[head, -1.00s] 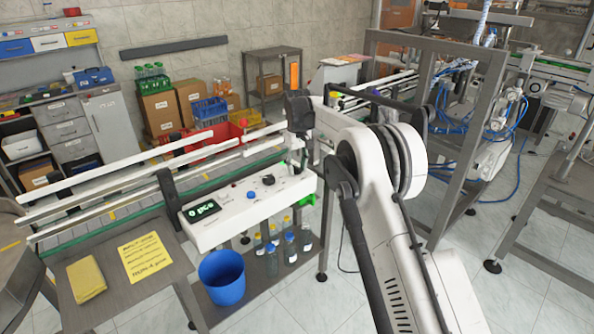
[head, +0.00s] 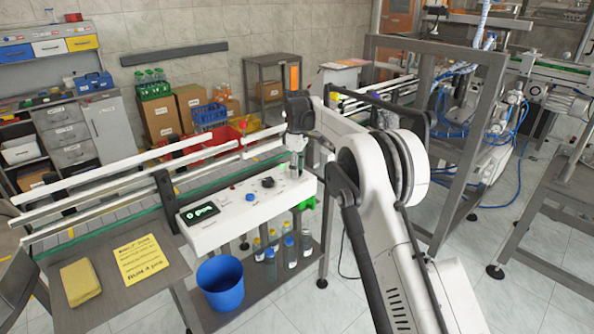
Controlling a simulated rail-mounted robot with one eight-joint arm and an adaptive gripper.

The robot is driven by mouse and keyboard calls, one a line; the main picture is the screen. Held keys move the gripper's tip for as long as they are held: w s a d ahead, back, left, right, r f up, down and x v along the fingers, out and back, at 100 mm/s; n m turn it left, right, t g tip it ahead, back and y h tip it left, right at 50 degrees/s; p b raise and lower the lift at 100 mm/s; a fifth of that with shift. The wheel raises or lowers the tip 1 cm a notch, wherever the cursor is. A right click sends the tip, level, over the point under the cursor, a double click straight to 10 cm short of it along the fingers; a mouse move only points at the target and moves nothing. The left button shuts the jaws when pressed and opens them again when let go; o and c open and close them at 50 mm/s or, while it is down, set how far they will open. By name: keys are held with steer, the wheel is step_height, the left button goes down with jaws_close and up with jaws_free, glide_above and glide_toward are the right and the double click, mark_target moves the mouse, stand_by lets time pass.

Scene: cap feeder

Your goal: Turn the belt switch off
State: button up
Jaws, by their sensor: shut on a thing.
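The white control box (head: 228,222) sits on the front side of the conveyor. On its top are a lit display (head: 200,211), a blue button (head: 250,197), a small red part (head: 232,187) and a black knob (head: 268,182). My gripper (head: 297,172) points down at the box's right end, to the right of the black knob. It is shut on a small part there, which I take to be the belt switch. The fingers hide this part, so its position cannot be read. The display text is too small to read.
The conveyor rails (head: 110,190) run behind the box. A blue bucket (head: 221,283) and several capped bottles (head: 288,250) stand below it. A yellow cloth (head: 80,283) and a yellow note (head: 142,259) lie on the side table at front left.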

stand_by(0.4)
steer(key=o, duration=1.1)
steer(key=shift+r, duration=0.1)
step_height(320, 180, up, 12)
steer(key=shift+f, duration=0.1)
